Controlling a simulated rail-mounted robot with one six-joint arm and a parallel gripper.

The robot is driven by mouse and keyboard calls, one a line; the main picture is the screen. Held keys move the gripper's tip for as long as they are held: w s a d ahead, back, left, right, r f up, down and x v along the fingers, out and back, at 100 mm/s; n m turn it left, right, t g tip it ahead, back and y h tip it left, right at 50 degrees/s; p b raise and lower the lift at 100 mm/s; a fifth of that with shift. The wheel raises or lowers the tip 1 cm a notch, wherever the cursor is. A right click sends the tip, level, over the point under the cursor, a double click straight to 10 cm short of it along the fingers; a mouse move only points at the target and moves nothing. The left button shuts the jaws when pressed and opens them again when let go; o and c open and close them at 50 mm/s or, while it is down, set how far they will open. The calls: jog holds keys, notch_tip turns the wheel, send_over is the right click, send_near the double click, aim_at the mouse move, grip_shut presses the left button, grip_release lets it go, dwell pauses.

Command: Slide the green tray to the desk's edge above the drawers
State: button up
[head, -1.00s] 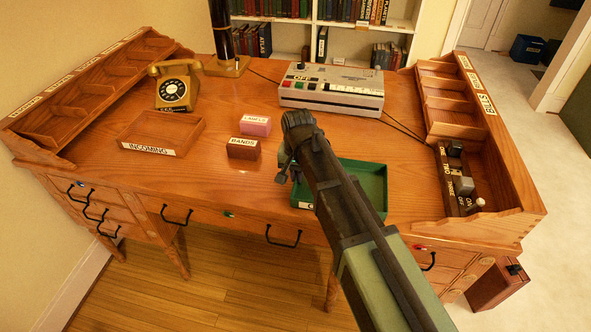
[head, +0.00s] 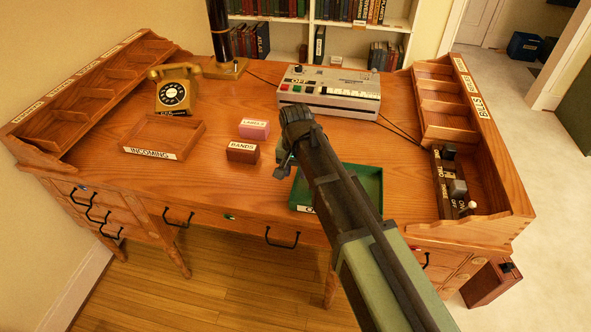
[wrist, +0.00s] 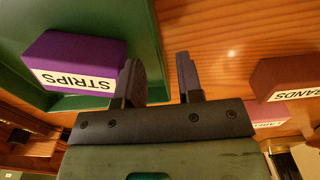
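The green tray (head: 371,184) lies on the wooden desk (head: 225,195), right of centre near the front edge. My arm hides much of it in the head view. In the wrist view the green tray (wrist: 143,22) holds a purple box (wrist: 80,55) labelled STRIPS. My gripper (head: 284,168) is at the tray's left side. In the wrist view my gripper (wrist: 161,75) has its two fingers apart, with the tray's side wall showing between them; I cannot tell whether they touch it. Drawers with black handles (head: 283,240) sit under the desk's front edge.
A brown BANDS box (head: 242,152) and a pink LABELS box (head: 255,130) stand left of my gripper. An INCOMING tray (head: 150,150) and telephone (head: 174,92) are farther left. A switch panel (head: 452,185) stands right of the green tray. Bare desk lies before the BANDS box.

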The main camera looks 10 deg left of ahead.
notch_tip(320, 180, up, 7)
jog(key=p, duration=0.5)
jog(key=shift+r+p, duration=0.2)
jog(key=shift+p, duration=0.15)
jog(key=s+d, duration=0.6)
jog(key=d, duration=0.7)
jog(key=s+d+r+p, duration=0.1)
jog(key=s+d, duration=0.6)
jog(key=d, duration=0.6)
jog(key=shift+d+r+n, duration=0.2)
jog(key=shift+d+n, duration=0.1)
jog(key=shift+d, duration=0.05)
